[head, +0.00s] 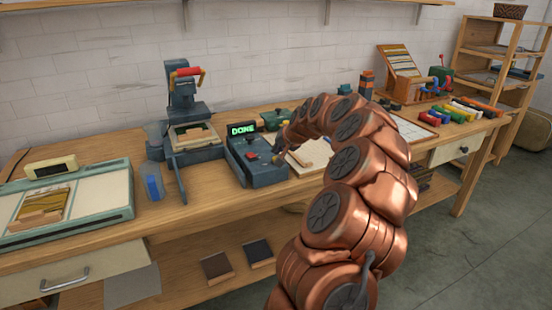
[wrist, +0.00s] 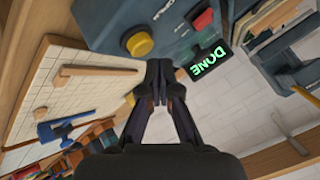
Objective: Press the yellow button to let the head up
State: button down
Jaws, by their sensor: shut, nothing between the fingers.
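The yellow button (wrist: 140,45) is round and sits on the blue-grey control box (head: 249,168), beside a red button (wrist: 203,20). The box's green display (head: 243,129) reads DONE. It also shows in the wrist view (wrist: 210,62). My gripper (wrist: 159,70) is shut and empty, its fingertips just below and right of the yellow button in the wrist view. They do not cover the button, and I see no contact. In the head view the gripper (head: 281,154) is small at the box's right side. The press (head: 183,99) with a red handle stands left of the box.
A gridded board (wrist: 70,85) with tools lies next to the box. A blue bottle (head: 152,184) and a pale tray (head: 110,202) are on the bench at left. Coloured rolls (head: 468,110) lie at the right. The grey floor (head: 470,245) at right is clear.

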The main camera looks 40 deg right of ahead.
jog(key=shift+r, duration=0.1)
jog(key=shift+r+p, duration=0.55)
jog(key=shift+r, duration=1.85)
